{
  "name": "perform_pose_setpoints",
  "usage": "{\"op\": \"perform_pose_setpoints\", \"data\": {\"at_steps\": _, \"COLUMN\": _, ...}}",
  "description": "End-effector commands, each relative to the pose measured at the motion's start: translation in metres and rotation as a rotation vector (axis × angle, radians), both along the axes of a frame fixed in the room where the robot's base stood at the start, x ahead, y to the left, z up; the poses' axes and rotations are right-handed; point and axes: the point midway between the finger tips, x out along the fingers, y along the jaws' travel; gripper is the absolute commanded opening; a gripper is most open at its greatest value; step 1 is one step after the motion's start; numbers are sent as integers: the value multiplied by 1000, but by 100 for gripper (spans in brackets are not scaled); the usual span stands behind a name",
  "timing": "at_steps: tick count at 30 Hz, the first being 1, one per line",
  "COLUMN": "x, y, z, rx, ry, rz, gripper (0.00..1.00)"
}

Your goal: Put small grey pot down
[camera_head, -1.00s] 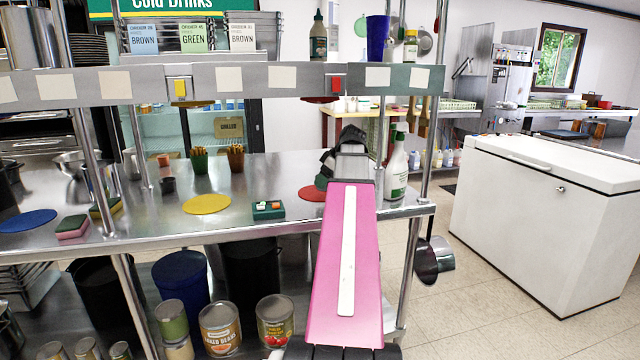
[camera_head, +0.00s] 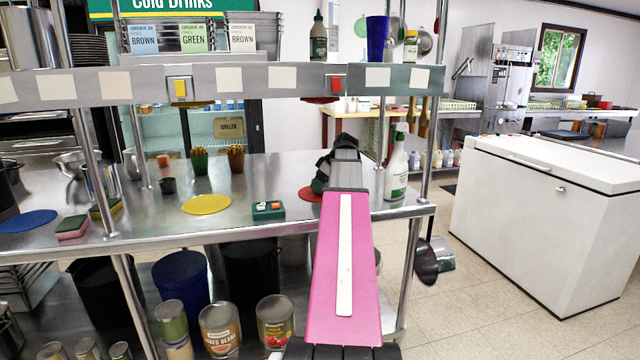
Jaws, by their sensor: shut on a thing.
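My pink arm link reaches out over the steel counter (camera_head: 260,182). My dark gripper (camera_head: 321,178) is at its far end, low over the counter beside a red round mat (camera_head: 309,195). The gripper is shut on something. Its fingertips and the small grey pot are mostly hidden behind my wrist, so I cannot make out the pot's outline or whether it touches the mat. The mat's right part is hidden by my arm.
A white spray bottle (camera_head: 397,172) stands close right of my wrist. A yellow mat (camera_head: 207,204), a teal box (camera_head: 268,210) and a blue mat (camera_head: 27,221) lie to the left. A shelf rail (camera_head: 285,78) crosses above. Pans hang from the right post.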

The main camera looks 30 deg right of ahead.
Motion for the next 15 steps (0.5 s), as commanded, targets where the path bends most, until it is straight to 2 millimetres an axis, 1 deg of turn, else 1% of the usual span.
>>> {"op": "perform_pose_setpoints", "data": {"at_steps": 6, "x": 0, "y": 0, "z": -3, "rx": 1, "ry": 1, "rz": 1, "gripper": 42}}
{"op": "perform_pose_setpoints", "data": {"at_steps": 7, "x": 0, "y": 0, "z": -3, "rx": 1, "ry": 1, "rz": 1, "gripper": 77}}
{"op": "perform_pose_setpoints", "data": {"at_steps": 8, "x": 0, "y": 0, "z": -3, "rx": 1, "ry": 1, "rz": 1, "gripper": 87}}
{"op": "perform_pose_setpoints", "data": {"at_steps": 9, "x": 0, "y": 0, "z": -3, "rx": 1, "ry": 1, "rz": 1, "gripper": 93}}
{"op": "perform_pose_setpoints", "data": {"at_steps": 15, "x": 0, "y": 0, "z": -3, "rx": 1, "ry": 1, "rz": 1, "gripper": 93}}
